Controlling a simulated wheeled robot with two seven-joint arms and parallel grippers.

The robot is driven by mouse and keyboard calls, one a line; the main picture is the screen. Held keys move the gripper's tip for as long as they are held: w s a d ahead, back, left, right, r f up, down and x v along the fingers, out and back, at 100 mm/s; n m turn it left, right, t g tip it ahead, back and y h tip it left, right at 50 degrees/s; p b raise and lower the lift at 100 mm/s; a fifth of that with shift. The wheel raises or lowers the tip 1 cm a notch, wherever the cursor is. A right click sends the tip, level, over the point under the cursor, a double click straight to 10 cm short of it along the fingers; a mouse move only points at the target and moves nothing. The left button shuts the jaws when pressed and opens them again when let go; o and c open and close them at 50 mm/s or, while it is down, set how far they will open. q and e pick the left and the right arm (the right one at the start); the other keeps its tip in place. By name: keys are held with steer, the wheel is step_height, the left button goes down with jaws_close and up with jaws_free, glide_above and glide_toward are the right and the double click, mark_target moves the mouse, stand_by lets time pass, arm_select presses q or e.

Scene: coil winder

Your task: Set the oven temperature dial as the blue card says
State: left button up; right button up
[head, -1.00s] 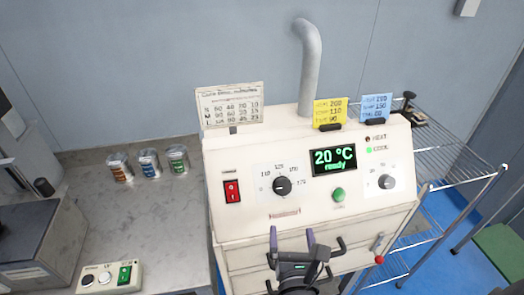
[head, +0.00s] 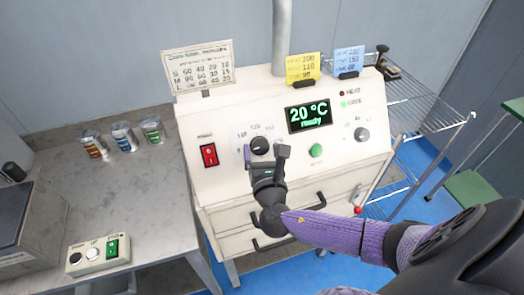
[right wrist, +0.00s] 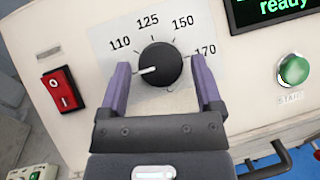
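The oven temperature dial (head: 261,145) is a black round knob on the white oven's sloped front. In the right wrist view the dial (right wrist: 158,65) has its white pointer line aimed left and slightly down, below the 110 mark; 125, 150 and 170 follow clockwise. The blue card (head: 349,61) stands on the oven's top right; its print is small, and its middle line seems to read 150. My right gripper (head: 267,153) is open, with its purple fingers (right wrist: 161,75) on either side of the dial, gaps showing on both sides. My left gripper is out of view.
A yellow card (head: 303,68) stands left of the blue one. The display (head: 308,116) reads 20 °C, ready. A red switch (head: 209,155), green start button (head: 316,150) and smaller dial (head: 362,134) flank the temperature dial. Several cans (head: 123,137) stand on the left bench.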

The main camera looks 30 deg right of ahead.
jaws_close()
